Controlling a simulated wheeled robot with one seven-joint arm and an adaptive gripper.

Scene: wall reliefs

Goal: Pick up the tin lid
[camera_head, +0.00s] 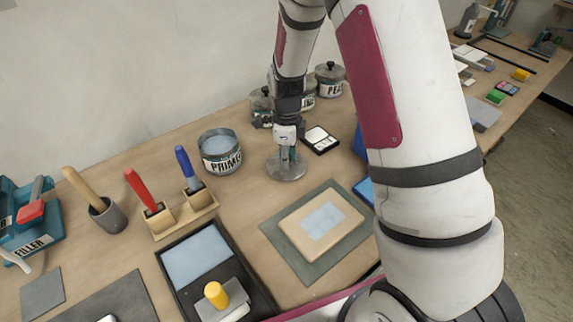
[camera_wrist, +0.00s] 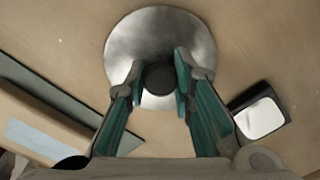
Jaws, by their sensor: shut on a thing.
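The tin lid (camera_head: 286,168) is a round grey metal disc on the wooden table, to the right of the open primer tin (camera_head: 220,151). In the wrist view the lid (camera_wrist: 140,40) shows from above with a dark round knob (camera_wrist: 158,78) at its middle. My gripper (camera_head: 287,155) points down over the lid. In the wrist view its teal-padded fingers (camera_wrist: 157,82) are shut on the knob from both sides. The knob is mostly hidden by the fingers in the head view. I cannot tell whether the lid is touching the table.
A black-framed white pad (camera_head: 320,139) lies close right of the lid. Lidded tins (camera_head: 329,78) stand behind. A wooden block on a green mat (camera_head: 276,234) lies in front. Brushes in a wooden holder (camera_head: 183,216) stand left. Some bare table surrounds the lid.

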